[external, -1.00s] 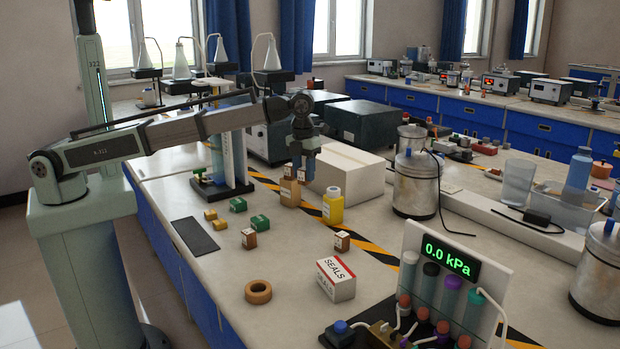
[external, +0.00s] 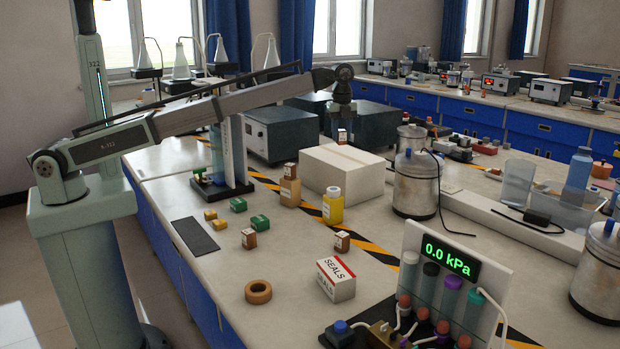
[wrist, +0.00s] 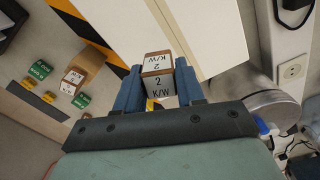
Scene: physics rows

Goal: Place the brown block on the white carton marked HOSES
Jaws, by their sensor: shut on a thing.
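My gripper (external: 341,125) is raised above the large white carton (external: 342,180) in the external view. It is shut on a small brown block (external: 342,137), which hangs apart from the carton. In the wrist view the blue fingers of my gripper (wrist: 158,80) close on the block (wrist: 158,62), whose white labels read "2 K/W". The pale carton top (wrist: 205,25) with its seam lies beyond the block there. No HOSES marking can be read on any carton. Other small brown blocks stand on the bench (external: 249,239), and one (external: 290,170) tops a tan box (external: 290,192).
A yellow bottle (external: 333,207) stands close in front of the large carton, with a metal canister (external: 416,185) to its right. A smaller white carton marked SEALS (external: 336,280) and an orange ring (external: 258,291) are nearer. Green blocks (external: 260,223) lie left of the tan box.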

